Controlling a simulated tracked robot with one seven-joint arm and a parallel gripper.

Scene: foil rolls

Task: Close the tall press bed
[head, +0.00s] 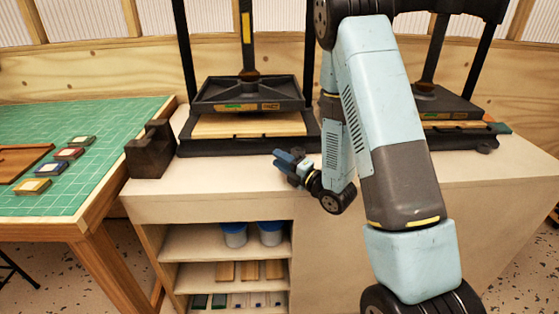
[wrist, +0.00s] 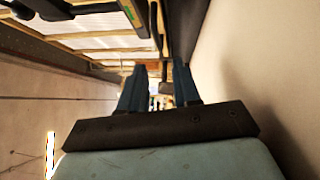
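A press stands on the counter left of my arm, with a black platen (head: 248,92) above a pale wooden board on its bed (head: 250,125). The bed lies over a dark base, and the posts run out of the top of the picture. A second press (head: 445,103) stands to the right, partly hidden by my arm. Which is the tall one I cannot tell for sure. My gripper (head: 281,160) is near the counter's front edge, in front of the left press's right corner, apart from it as far as shows. In the wrist view its two blue fingers (wrist: 155,72) are apart with nothing between them.
A dark notched block (head: 151,150) stands left of the left press. A green-topped table (head: 90,150) with several small coloured blocks is at the left. Shelves under the counter (head: 190,190) hold blue-lidded tubs (head: 234,234) and small blocks. The counter front between is clear.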

